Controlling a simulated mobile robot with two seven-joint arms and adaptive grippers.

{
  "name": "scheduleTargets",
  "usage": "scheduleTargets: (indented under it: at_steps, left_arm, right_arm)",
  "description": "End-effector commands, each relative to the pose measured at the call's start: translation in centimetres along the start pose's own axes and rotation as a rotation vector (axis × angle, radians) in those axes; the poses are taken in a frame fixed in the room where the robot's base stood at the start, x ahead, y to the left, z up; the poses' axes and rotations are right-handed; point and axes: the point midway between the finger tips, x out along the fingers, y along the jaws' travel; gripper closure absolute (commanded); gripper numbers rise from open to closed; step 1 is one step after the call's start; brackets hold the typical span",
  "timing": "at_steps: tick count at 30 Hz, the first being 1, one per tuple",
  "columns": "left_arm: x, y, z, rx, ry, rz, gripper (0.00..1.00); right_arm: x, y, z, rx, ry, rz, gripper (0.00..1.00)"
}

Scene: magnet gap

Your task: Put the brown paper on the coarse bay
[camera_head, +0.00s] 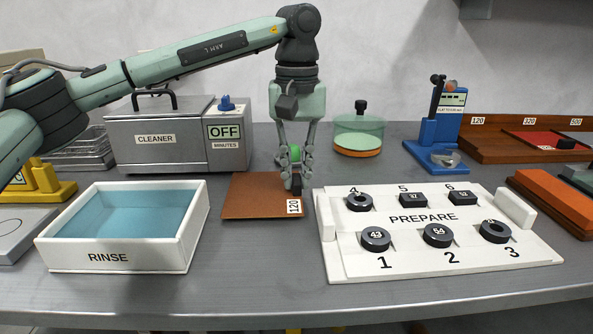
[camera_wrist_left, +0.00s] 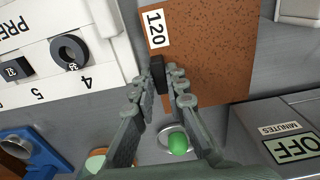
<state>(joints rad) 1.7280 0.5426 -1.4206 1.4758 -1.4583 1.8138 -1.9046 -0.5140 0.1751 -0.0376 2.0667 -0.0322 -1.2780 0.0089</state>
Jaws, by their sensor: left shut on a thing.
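The brown paper (camera_head: 250,198) is a flat square sheet with a white "120" label, at the table's middle, right of the rinse tray. It also shows in the wrist view (camera_wrist_left: 208,50). My left gripper (camera_head: 294,182) points down at its right edge, shut on the paper's small black tab (camera_wrist_left: 157,72). I cannot tell whether the sheet is clear of the table. The coarse bay (camera_head: 485,143), marked "120", is the left part of a brown rack at the back right; its visible part looks bare. My right gripper is out of view.
The white PREPARE board (camera_head: 440,262) with several dark pieces lies right of the paper. A blue stand (camera_head: 436,130) and a lidded glass jar (camera_head: 358,137) stand behind. A red sheet (camera_head: 548,140) lies in the rack's 320 part. The rinse tray (camera_head: 125,258) is left.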

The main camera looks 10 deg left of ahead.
Motion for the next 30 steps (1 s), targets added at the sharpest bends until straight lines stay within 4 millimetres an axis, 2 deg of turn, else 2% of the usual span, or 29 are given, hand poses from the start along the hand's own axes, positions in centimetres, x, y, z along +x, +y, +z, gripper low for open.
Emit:
scheduleTargets:
  at_steps: [5,14,15,19,30]
  left_arm:
    - [0.7,0.0,-0.6,0.001,0.001,-0.001,1.00]
    - [1.1,0.0,-0.6,0.001,0.000,-0.001,1.00]
    - [1.0,0.0,-0.6,0.001,0.001,0.000,0.83]
    - [1.0,0.0,-0.6,0.001,0.001,0.000,0.67]
    - [0.4,0.0,-0.6,0.000,0.001,0.000,0.66]
  right_arm:
    - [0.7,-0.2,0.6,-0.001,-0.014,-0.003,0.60]
    - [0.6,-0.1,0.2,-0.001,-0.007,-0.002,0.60]
    - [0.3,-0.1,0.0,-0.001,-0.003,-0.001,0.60]
    - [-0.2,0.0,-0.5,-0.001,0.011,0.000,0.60]
    - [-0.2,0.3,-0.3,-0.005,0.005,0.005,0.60]
